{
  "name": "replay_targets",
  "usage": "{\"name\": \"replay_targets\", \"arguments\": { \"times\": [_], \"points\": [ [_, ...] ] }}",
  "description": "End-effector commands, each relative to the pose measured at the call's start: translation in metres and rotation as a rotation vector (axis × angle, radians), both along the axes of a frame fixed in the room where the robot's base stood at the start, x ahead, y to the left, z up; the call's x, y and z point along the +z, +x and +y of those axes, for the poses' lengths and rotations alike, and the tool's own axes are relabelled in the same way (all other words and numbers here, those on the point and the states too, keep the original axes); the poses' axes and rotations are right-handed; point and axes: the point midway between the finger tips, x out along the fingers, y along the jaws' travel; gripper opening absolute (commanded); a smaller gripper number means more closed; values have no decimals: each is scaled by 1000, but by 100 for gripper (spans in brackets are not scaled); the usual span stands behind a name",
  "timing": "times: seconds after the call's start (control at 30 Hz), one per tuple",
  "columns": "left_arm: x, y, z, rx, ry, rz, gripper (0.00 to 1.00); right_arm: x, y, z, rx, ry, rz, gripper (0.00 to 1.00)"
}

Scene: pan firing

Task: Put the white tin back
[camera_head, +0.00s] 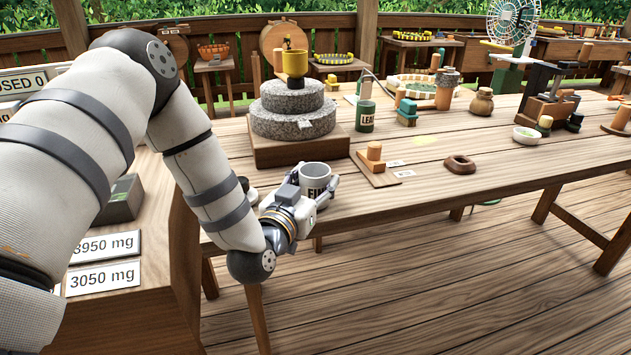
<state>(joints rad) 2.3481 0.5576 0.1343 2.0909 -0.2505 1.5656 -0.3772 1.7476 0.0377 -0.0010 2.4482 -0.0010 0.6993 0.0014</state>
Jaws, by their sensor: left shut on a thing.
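The white tin (316,177) is a small pale cylinder with dark lettering, partly hidden by my gripper. It is upright at the front left edge of the long wooden table (430,212). My left gripper (318,192) is shut on the tin, with its fingers around the tin's side. I cannot tell whether the tin touches the tabletop. My right gripper is not in view.
A stone mill (293,118) on a wooden base stands behind the tin. Label cards (104,275) lie on the left counter.

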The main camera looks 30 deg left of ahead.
Motion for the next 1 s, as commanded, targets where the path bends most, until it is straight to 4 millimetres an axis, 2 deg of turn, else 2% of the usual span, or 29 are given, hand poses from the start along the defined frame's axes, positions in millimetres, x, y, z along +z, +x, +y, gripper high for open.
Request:
{"name": "replay_targets", "arguments": {
  "times": [0.17, 0.2, 0.27, 0.3, 0.7, 0.87, 1.0],
  "points": [
    [-4, 0, 0, 0, 0, 0, 17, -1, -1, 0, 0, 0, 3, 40],
    [-4, 0, 0, 0, 0, -1, 54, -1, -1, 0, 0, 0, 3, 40],
    [-3, 0, 0, 0, 0, -1, 68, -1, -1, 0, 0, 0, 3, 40],
    [-3, 0, 0, 0, 0, -1, 70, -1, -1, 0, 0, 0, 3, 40],
    [-6, -3, 0, 2, -2, 5, 70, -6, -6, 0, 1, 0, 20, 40],
    [-1, -38, -9, -1, -2, 3, 70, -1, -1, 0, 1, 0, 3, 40],
    [0, -74, -18, 0, -1, 4, 70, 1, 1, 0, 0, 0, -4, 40]
  ]
}}
